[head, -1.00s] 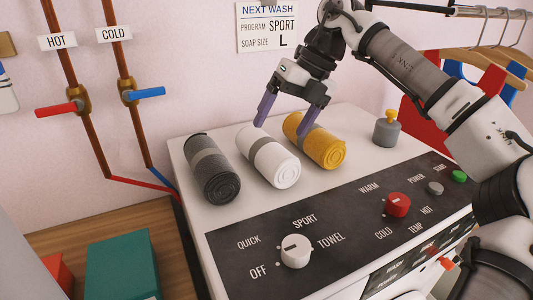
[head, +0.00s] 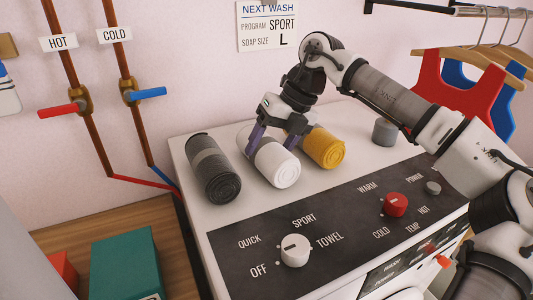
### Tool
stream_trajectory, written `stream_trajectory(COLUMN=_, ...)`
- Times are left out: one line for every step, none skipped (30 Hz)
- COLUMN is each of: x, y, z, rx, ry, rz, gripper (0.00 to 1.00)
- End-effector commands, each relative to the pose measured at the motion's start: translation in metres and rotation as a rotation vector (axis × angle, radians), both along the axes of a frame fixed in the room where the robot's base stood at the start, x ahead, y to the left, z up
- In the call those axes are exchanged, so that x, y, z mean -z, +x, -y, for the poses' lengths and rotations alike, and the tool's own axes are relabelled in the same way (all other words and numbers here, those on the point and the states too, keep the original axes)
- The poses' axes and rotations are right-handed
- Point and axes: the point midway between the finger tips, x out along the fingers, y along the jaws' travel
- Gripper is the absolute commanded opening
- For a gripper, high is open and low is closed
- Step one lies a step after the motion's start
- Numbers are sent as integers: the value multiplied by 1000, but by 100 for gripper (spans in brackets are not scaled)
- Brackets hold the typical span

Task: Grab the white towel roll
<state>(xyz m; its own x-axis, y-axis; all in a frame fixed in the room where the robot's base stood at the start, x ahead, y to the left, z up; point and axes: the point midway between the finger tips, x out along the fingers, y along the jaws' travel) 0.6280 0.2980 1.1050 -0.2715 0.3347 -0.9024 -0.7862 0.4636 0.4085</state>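The white towel roll (head: 278,166) lies on the white top of the washing machine (head: 240,212), between the dark grey roll and the yellow roll. It has a grey band around its middle. My gripper (head: 274,150) is lowered over the white roll with its fingers apart. One purple finger is at the roll's left side, and the other is at its right side, by the yellow roll. I cannot tell whether either finger touches the roll.
The dark grey roll (head: 213,172) lies close on the left and the yellow roll (head: 325,147) close on the right. A grey cylinder (head: 385,132) stands further right. The control panel with a white knob (head: 295,250) and red knob (head: 396,204) is in front.

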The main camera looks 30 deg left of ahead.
Motion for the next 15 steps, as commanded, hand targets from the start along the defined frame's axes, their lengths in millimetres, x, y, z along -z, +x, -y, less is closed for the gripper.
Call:
stream_trajectory(x=0, y=0, z=0, rx=0, ry=0, rz=0, gripper=59)
stream_trajectory(x=0, y=0, z=0, rx=0, ry=0, rz=0, gripper=55)
stream_trajectory(x=0, y=0, z=0, rx=0, ry=0, rz=0, gripper=50)
stream_trajectory(x=0, y=0, z=0, rx=0, ry=0, rz=0, gripper=46)
stream_trajectory(x=0, y=0, z=0, rx=0, ry=0, rz=0, gripper=42)
stream_trajectory(x=0, y=0, z=0, rx=0, ry=0, rz=0, gripper=37)
stream_trajectory(x=0, y=0, z=0, rx=0, ry=0, rz=0, gripper=33)
stream_trajectory(x=-1, y=0, z=0, rx=0, ry=1, rz=0, gripper=33)
stream_trajectory(x=-1, y=0, z=0, rx=0, ry=1, rz=0, gripper=33)
stream_trajectory(x=-1, y=0, z=0, rx=0, ry=1, rz=0, gripper=33)
stream_trajectory(x=-1, y=0, z=0, rx=0, ry=1, rz=0, gripper=32)
stream_trajectory(x=-1, y=0, z=0, rx=0, ry=1, rz=0, gripper=32)
stream_trajectory(x=-1, y=0, z=0, rx=0, ry=1, rz=0, gripper=32)
stream_trajectory(x=-1, y=0, z=0, rx=0, ry=1, rz=0, gripper=32)
stream_trajectory(x=-2, y=0, z=0, rx=0, ry=1, rz=1, gripper=32)
